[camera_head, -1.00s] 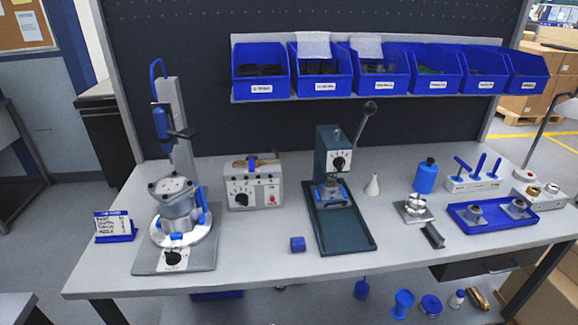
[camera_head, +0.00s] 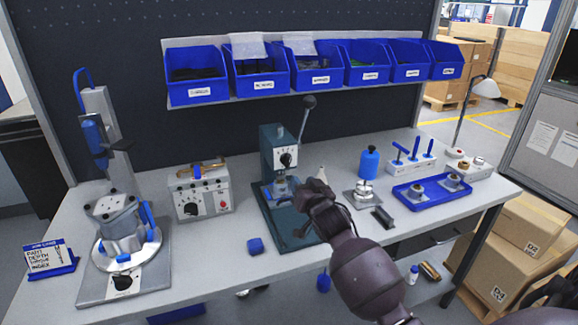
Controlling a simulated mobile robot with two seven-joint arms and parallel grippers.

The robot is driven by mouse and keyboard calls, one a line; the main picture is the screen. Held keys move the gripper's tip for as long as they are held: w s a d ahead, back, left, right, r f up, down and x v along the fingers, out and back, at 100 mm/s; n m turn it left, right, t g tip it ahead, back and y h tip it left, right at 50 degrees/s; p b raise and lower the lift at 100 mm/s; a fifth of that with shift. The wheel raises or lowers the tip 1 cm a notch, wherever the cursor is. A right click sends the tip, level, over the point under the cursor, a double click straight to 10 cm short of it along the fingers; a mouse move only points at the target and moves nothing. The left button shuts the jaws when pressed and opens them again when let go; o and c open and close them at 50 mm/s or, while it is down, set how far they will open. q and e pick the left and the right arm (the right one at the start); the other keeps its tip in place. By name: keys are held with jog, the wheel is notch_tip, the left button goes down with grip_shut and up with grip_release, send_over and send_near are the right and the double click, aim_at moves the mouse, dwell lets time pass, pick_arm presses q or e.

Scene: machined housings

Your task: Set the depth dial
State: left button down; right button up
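A dark green press (camera_head: 270,147) stands mid-bench, with a white-faced dial (camera_head: 287,160) with a black knob on its head and a lever rising behind. A grey control box (camera_head: 215,188) to its left has a black knob (camera_head: 190,209). A third black knob (camera_head: 123,282) sits on the front of the left fixture's base plate. I cannot tell from labels which is the depth dial. My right gripper (camera_head: 316,193) is over the bench just right of the press, apart from its dial; its fingers are too dark to read. My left gripper is not in view.
A metal housing (camera_head: 112,215) sits on the left fixture, beside a blue-based card (camera_head: 48,257). A small blue block (camera_head: 255,245) lies before the press. A blue bottle (camera_head: 369,163) and blue tray (camera_head: 408,198) stand right. Blue bins hang behind. The front bench strip is mostly clear.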

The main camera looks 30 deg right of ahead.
aim_at(289, 164)
jog(key=x, duration=1.1)
jog(key=shift+d+r, duration=0.1)
grip_shut()
